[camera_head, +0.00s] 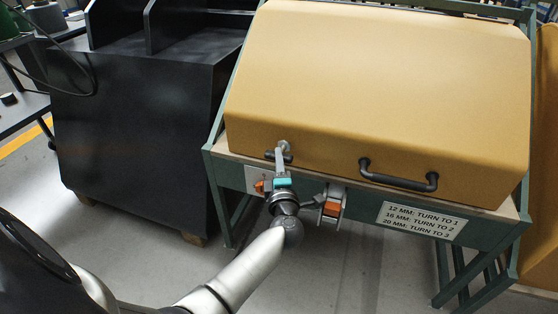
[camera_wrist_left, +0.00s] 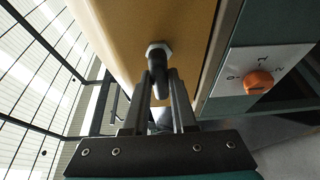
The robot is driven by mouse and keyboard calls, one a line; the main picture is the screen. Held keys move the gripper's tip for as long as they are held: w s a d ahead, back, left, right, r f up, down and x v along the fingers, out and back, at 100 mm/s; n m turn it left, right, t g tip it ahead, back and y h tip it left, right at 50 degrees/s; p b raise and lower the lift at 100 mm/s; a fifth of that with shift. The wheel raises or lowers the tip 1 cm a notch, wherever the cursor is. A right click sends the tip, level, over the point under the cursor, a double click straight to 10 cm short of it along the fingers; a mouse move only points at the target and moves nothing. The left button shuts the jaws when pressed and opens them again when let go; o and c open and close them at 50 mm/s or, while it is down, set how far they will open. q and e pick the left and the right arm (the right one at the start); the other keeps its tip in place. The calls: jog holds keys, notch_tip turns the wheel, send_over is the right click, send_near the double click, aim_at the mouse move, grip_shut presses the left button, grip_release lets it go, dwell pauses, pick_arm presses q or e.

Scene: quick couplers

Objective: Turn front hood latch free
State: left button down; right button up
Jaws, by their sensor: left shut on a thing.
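The tan hood (camera_head: 385,85) is closed down over a green-framed bench. The front hood latch (camera_head: 284,147) sits at the hood's lower left edge, with a pale round fixing and a dark handle. In the left wrist view the latch (camera_wrist_left: 157,62) shows a bright hex nut and a dark grip. My left gripper (camera_head: 281,168) reaches up from below and is shut on the latch's dark grip. Its two fingers (camera_wrist_left: 162,88) lie on either side of the grip in the wrist view and hide part of it. My right gripper is not in view.
A dark bar handle (camera_head: 398,181) is on the hood front. Below the latch is an orange knob (camera_wrist_left: 258,81) on a numbered plate. An orange and grey fitting (camera_head: 332,206) and a turn-setting sign (camera_head: 421,220) are to the right. A black cabinet (camera_head: 140,120) stands left.

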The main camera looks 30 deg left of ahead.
pick_arm(q)
jog(key=shift+m, duration=0.3)
jog(key=shift+s+a+f+m+t+h+b, duration=0.15)
jog(key=shift+m+t+h, duration=0.9)
jog(key=shift+m, duration=2.6)
jog(key=shift+w+f+m+t+h+b, duration=0.2)
jog(key=shift+m+t+h, duration=0.85)
jog(key=shift+m, duration=2.55)
jog(key=shift+s+a+m+t+h+b, duration=0.2)
jog(key=shift+m+t+h, duration=0.3)
jog(key=shift+m+t, duration=2.1)
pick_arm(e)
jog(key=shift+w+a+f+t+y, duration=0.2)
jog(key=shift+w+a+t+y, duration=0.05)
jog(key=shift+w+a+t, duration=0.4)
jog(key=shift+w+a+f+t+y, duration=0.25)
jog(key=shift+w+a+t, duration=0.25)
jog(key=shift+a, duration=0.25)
pick_arm(q)
jog(key=shift+d+m+g, duration=0.1)
jog(key=shift+m+g, duration=1)
jog(key=shift+m, duration=0.15)
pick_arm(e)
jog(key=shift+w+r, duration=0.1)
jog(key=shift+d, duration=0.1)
pick_arm(q)
jog(key=c, duration=0.7)
grip_release()
